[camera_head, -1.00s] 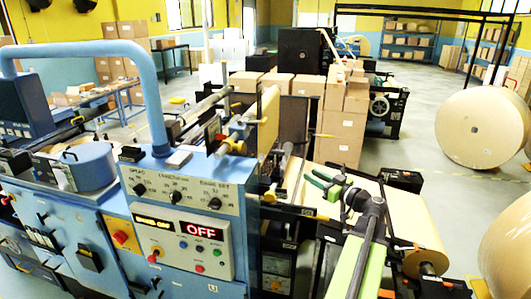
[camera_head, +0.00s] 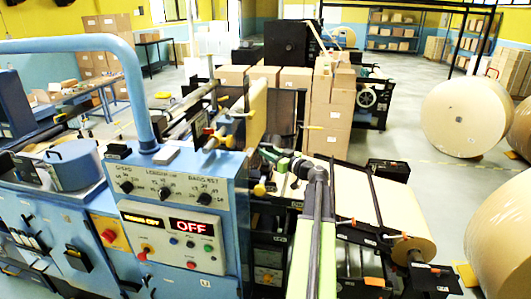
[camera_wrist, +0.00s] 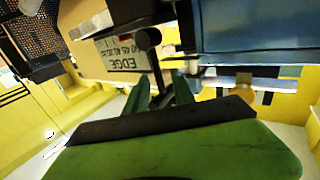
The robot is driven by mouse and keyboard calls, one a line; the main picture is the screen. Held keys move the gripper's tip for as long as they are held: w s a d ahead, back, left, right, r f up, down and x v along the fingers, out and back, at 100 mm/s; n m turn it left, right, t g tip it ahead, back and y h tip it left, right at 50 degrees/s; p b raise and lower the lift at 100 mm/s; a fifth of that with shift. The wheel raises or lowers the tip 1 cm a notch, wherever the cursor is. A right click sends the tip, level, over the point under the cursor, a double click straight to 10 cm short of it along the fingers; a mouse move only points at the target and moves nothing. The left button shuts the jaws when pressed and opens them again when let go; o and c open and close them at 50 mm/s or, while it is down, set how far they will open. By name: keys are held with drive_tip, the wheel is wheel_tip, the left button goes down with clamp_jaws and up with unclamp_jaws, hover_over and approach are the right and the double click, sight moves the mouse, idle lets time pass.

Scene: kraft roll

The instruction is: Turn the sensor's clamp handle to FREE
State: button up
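In the wrist view a black lever with a round knob (camera_wrist: 149,39), which looks like the clamp handle, stands beside a pale plate (camera_wrist: 122,50) marked EDGE with an upside-down number scale. My gripper (camera_wrist: 160,82) points at it with two green fingers spread apart. The lever's lower end reaches between the fingers; I cannot tell whether it touches either. In the head view my gripper (camera_head: 268,157) is just right of the blue machine cabinet, and the handle cannot be made out there. No FREE mark is legible.
The blue control cabinet (camera_head: 180,215) with a lit OFF display stands close on the left. A yellow knob (camera_head: 259,190) sticks out at its right edge. A kraft roll (camera_head: 408,252) lies on the machine at right. Large rolls (camera_head: 463,117) stand on the open floor beyond.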

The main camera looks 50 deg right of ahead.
drive_tip(key=shift+w, duration=0.55)
clamp_jaws()
idle(1.0)
